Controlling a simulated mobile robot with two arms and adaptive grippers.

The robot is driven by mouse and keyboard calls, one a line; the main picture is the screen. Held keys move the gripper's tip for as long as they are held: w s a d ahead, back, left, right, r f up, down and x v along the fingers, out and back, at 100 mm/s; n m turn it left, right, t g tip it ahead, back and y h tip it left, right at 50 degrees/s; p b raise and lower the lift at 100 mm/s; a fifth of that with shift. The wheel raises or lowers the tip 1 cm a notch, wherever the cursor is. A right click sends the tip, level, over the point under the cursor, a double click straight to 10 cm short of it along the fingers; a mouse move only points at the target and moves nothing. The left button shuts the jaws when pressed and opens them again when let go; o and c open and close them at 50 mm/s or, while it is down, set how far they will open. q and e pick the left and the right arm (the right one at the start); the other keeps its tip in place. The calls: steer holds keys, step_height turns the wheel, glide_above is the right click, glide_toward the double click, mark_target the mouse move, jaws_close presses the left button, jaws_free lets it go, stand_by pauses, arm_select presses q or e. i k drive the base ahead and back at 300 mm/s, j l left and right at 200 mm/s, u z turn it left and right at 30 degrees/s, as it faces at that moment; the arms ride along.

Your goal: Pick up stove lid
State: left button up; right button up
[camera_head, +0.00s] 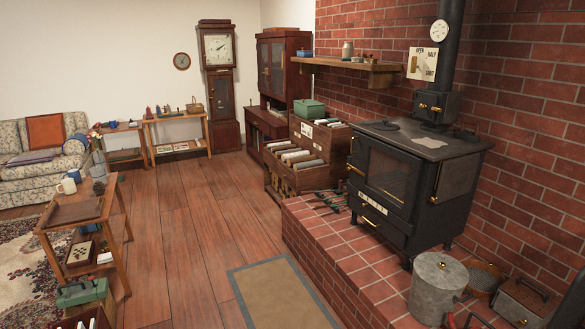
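A black cast-iron stove (400,185) stands on a raised brick hearth at the right. On its flat top, toward the back left, lies a dark round disc that looks like a stove lid (386,126). A second dark round piece (465,136) shows at the back right of the top, beside the flue pipe; I cannot tell if it is a lid or an opening. A pale irregular patch (420,157) marks the front of the top.
The brick hearth (345,253) sticks out in front of the stove. A grey lidded metal bin (437,289) and a box (525,299) stand at the lower right. A mat (282,296) lies on the open wooden floor. A side table (75,212) stands left.

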mark_target(383, 126)
steer(key=i, duration=2.1)
steer(key=i+z, duration=0.2)
steer(key=i, duration=0.3)
steer(key=i+j+z, duration=0.15)
steer(key=i, duration=0.3)
steer(key=i+j+z, duration=0.2)
steer(key=i, duration=0.25)
steer(key=i+j+z, duration=0.2)
steer(key=i, duration=0.25)
steer(key=j, duration=0.1)
